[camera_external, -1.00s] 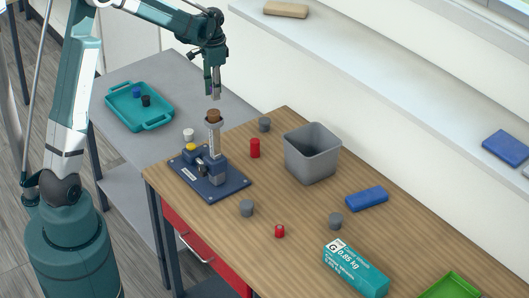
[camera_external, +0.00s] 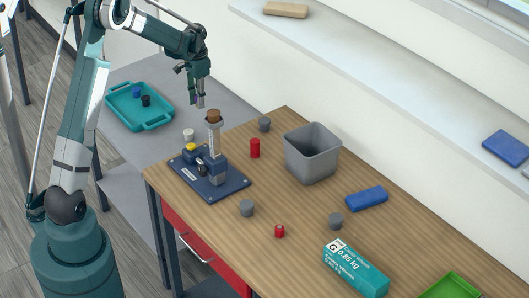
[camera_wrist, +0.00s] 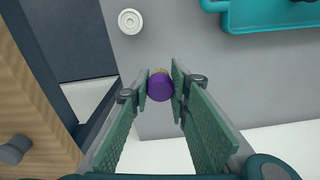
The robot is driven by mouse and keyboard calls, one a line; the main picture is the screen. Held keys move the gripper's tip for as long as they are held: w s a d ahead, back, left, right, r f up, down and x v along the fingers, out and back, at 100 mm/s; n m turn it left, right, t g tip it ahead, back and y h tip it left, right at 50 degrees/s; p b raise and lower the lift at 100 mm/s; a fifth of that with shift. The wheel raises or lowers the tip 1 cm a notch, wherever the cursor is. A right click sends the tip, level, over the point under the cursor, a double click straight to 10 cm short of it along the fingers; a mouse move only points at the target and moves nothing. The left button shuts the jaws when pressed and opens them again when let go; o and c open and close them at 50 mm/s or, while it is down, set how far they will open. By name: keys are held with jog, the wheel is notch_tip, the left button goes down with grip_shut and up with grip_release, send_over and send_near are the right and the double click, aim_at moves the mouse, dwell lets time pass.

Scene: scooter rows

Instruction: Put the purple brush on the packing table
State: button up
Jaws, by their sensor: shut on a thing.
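The purple brush (camera_wrist: 161,87) shows in the wrist view as a short purple round end with a tan part behind it. My gripper (camera_wrist: 160,84) is shut on it, one finger on each side. In the external view my gripper (camera_external: 198,102) points down above the grey table (camera_external: 172,75), near its border with the wooden table (camera_external: 300,230). The brush is almost hidden between the fingertips there. I cannot tell from the pictures which of the two tables is the packing table.
A teal tray (camera_external: 157,124) with small blue and black pieces stands on the grey table. A white round piece (camera_external: 188,134) is near the table border. A blue stand (camera_external: 213,180) with an upright post and a grey bin (camera_external: 312,155) occupy the wooden table.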

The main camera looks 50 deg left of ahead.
dwell(0.3)
jog(key=b, duration=0.1)
send_over(200, 127)
jog(key=shift+w+f, duration=0.1)
jog(key=shift+f, duration=3.05)
jog(key=shift+f+b, duration=0.35)
jog(key=shift+f, duration=1.5)
jog(key=shift+f, duration=0.2)
jog(key=o, duration=0.8)
jog(key=shift+r, duration=0.2)
notch_tip(200, 127, up, 12)
jog(key=shift+p, duration=0.9)
